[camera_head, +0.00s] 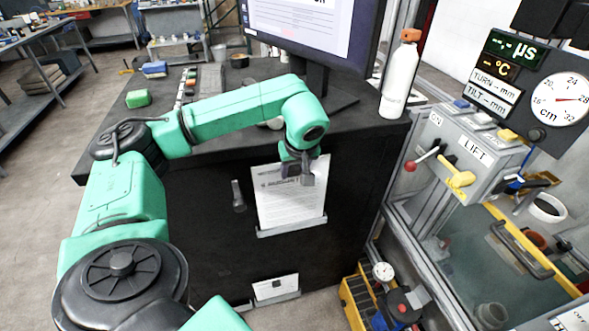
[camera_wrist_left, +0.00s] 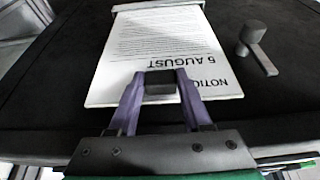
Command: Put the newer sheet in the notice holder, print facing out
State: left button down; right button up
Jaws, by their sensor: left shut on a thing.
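A white printed sheet (camera_head: 291,205) stands upright against the dark front of the bench, its lower edge at a pale ledge holder (camera_head: 291,229). In the left wrist view the sheet (camera_wrist_left: 150,45) faces me with its print, reading "NOTICE" and "5 AUGUST", upside down in that picture. The ledge (camera_wrist_left: 158,5) is at its far end. My left gripper (camera_head: 298,174) is shut at the sheet's top edge; its fingers (camera_wrist_left: 160,88) show a dark block between them. A second pale ledge (camera_head: 275,298) low down bears a smaller white sheet (camera_head: 271,287). My right gripper is out of view.
A grey handle (camera_head: 238,196) sticks out left of the sheet. The bench top (camera_head: 350,122) bears a monitor (camera_head: 318,25), a white bottle (camera_head: 400,80) and a green block (camera_head: 138,98). A lift panel (camera_head: 462,150) is at right; a yellow crate (camera_head: 360,300) stands on the floor.

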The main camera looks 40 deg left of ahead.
pick_arm(q)
jog(key=shift+f+b, duration=0.65)
jog(key=shift+f, duration=0.35)
jog(key=shift+c, duration=1.3)
grip_release()
jog(key=shift+s+d+r, duration=0.1)
jog(key=shift+d+r, duration=0.1)
jog(key=shift+r, duration=0.35)
jog(key=p+v, duration=0.1)
jog(key=v, duration=1.2)
jog(key=shift+s+r, duration=0.15)
jog(key=shift+r, duration=0.1)
jog(key=shift+d, duration=0.1)
